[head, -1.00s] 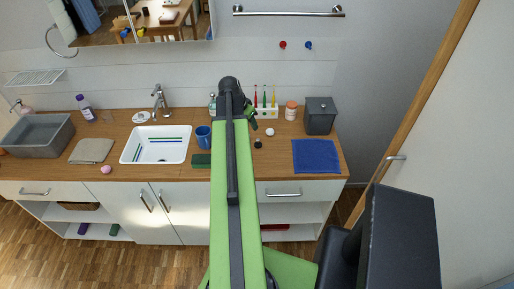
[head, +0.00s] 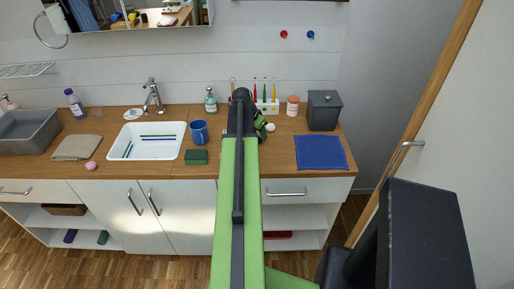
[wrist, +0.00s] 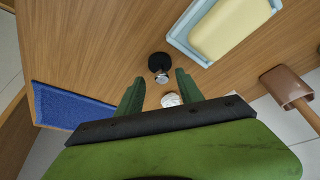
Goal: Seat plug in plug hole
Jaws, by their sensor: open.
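A small black round piece with a silver knob, which looks like the plug (wrist: 159,63), stands on the wooden counter in the wrist view, just beyond my fingertips. My arm hides it in the head view. My gripper (wrist: 158,82) is open, its green fingers apart and nothing held. A small whitish round thing (wrist: 171,99) shows between the fingers, near the right one; it also shows in the head view (head: 270,127). My gripper (head: 260,124) is over the counter's right half. The white sink (head: 168,153) is to its left; its plug hole cannot be made out.
A blue mat (head: 320,165) and grey bin (head: 323,124) are to the right. A toothbrush rack (head: 267,106) is behind. A pale dish (wrist: 191,40) holds a yellow block (wrist: 226,22).

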